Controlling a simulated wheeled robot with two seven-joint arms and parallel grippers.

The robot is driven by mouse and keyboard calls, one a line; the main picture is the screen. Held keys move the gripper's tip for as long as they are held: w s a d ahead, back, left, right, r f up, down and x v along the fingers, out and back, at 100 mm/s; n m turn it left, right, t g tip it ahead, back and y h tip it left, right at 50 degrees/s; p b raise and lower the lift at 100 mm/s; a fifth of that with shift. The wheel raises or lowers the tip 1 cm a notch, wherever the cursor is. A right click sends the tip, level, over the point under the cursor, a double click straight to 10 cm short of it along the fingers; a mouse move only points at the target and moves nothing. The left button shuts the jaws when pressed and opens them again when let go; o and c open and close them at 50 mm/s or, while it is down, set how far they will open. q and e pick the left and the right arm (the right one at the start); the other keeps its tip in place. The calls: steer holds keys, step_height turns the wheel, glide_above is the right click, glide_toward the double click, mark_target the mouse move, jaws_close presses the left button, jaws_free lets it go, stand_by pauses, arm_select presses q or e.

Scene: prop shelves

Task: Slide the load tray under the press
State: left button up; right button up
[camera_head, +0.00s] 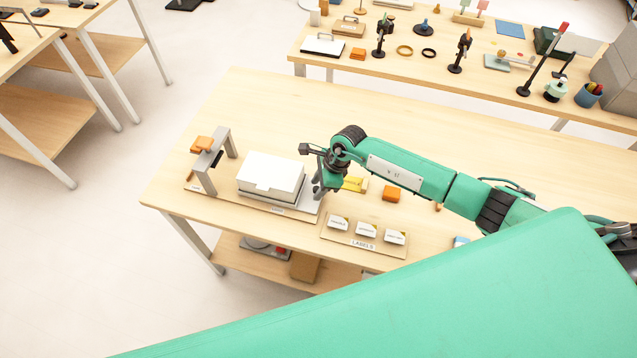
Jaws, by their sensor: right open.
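The press (209,171) is a grey upright frame with an orange block on top, near the left end of the table. The load tray, which appears to be the white block with a grey lower edge (270,179), lies on a flat base board just right of the press, outside its frame. My right gripper (318,190) is open and points down at the right end of the tray. I cannot tell whether its fingers touch the tray. My left gripper is not in view.
A board marked LABELS (358,244) with several small cards lies in front of my right gripper. A yellow item (354,184) and an orange block (391,193) lie just right of it. Another table (470,75) with many props stands behind.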

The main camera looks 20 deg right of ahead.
mark_target(263, 167)
steer(key=shift+c, duration=0.4)
jaws_close()
steer(key=shift+w+a+f+b, duration=0.1)
steer(key=shift+w+a+b, duration=0.2)
steer(key=shift+a+b, duration=0.25)
steer(key=w+a+b, duration=0.2)
steer(key=a+b, duration=0.2)
steer(key=w+a+b, duration=0.3)
steer(key=a, duration=0.1)
steer(key=w+a+b, duration=0.3)
steer(key=a+b, duration=0.1)
steer(key=shift+w+a+b, duration=0.1)
steer(key=shift+w+b, duration=0.05)
steer(key=shift+b, duration=0.15)
steer(key=shift+w+a+b, duration=0.3)
steer(key=shift+a+b, duration=0.05)
steer(key=shift+a, duration=0.1)
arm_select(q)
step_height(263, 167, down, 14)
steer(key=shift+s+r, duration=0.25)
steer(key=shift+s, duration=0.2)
arm_select(e)
steer(key=shift+r, duration=0.2)
steer(key=shift+a, duration=0.1)
